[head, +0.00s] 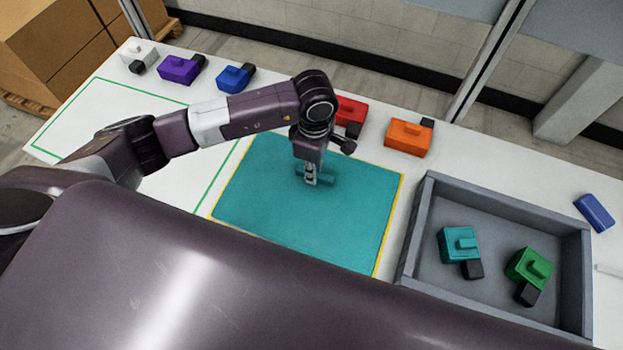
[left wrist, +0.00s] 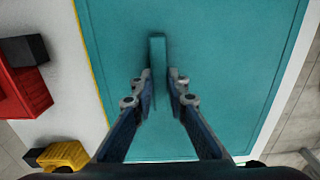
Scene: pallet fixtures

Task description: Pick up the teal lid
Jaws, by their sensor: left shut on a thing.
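The teal lid (head: 275,220) is a wide flat panel with a raised bar handle (head: 325,181) near its middle. It lies on the white table, mostly inside a yellow outline. My left gripper (head: 310,181) points down at the handle and is shut on it. In the left wrist view, the handle (left wrist: 158,55) runs between the fingertips of the gripper (left wrist: 160,88), with the lid (left wrist: 230,50) spread beneath. I cannot tell whether the lid is lifted off the table. My right gripper is in neither view.
A grey tray (head: 427,215) at right holds a teal block (head: 455,246) and a green block (head: 528,267). Red (head: 351,112), orange (head: 405,139) and several other blocks line the far edge. A green-outlined area (head: 185,185) at left is clear apart from my arm above it.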

